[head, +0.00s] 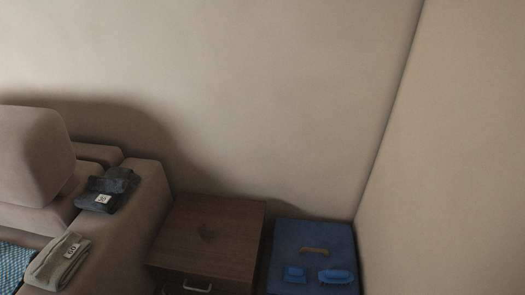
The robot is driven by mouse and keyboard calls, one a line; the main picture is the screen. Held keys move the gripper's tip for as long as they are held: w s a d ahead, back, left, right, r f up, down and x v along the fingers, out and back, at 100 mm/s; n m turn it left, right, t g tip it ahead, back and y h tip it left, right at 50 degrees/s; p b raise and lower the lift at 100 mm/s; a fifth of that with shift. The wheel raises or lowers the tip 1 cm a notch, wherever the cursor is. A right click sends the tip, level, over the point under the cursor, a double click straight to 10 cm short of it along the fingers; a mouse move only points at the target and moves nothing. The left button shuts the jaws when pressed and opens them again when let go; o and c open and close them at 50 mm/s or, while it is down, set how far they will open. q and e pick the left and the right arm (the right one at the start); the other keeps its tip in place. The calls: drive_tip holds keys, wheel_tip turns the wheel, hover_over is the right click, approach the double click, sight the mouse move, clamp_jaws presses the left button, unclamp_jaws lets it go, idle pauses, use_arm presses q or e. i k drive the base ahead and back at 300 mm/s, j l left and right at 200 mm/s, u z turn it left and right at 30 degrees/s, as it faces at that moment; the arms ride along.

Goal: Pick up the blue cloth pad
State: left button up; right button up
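I cannot tell for sure which thing is the blue cloth pad. Two small bright blue pieces, a left one (294,273) and a right one (335,276), show on a dark blue case (290,238) at the lower right. A teal-blue checkered cloth (12,265) shows at the lower left corner, partly cut off by the picture edge. A dark folded cloth (110,187) with a white label lies on the sofa. Neither of my grippers is in view.
A beige sofa (150,190) stands at the left, with a grey-green folded cloth (60,262) on it. A brown wooden cabinet (235,225) with a drawer handle stands between sofa and case. The case has a brown handle (314,252). Walls close the back and right.

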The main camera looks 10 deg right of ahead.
sight(291, 274)
drive_tip(key=z, duration=0.7)
